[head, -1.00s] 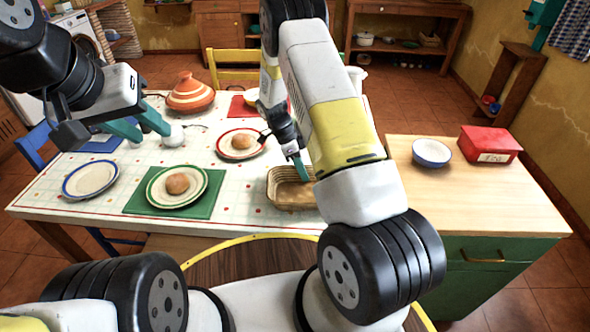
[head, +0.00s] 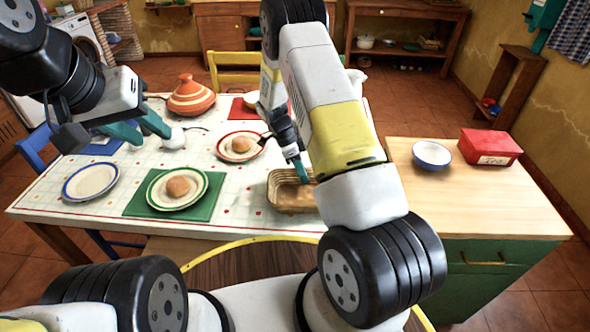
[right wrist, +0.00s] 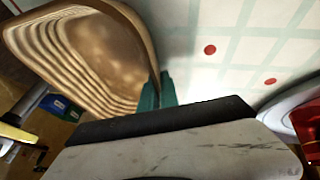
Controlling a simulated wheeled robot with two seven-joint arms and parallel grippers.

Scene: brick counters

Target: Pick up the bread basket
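The bread basket (head: 284,203) is a tan, ribbed, empty basket on the near right part of the white checked table. My right gripper (head: 301,172) reaches down at its far rim. In the right wrist view the basket (right wrist: 75,60) fills the upper left, and the teal fingers (right wrist: 158,90) are close together with the rim running in between them. The right gripper looks shut on this rim. My left gripper (head: 142,130) is open and empty above the table's left side, away from the basket. My right arm hides part of the table right of the basket.
A plate with a bun (head: 178,187) on a green mat stands left of the basket, another bun plate (head: 240,146) behind it. A tagine (head: 190,96) stands farther back. The wooden counter (head: 475,200) at right holds a bowl (head: 431,154) and red box (head: 490,147).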

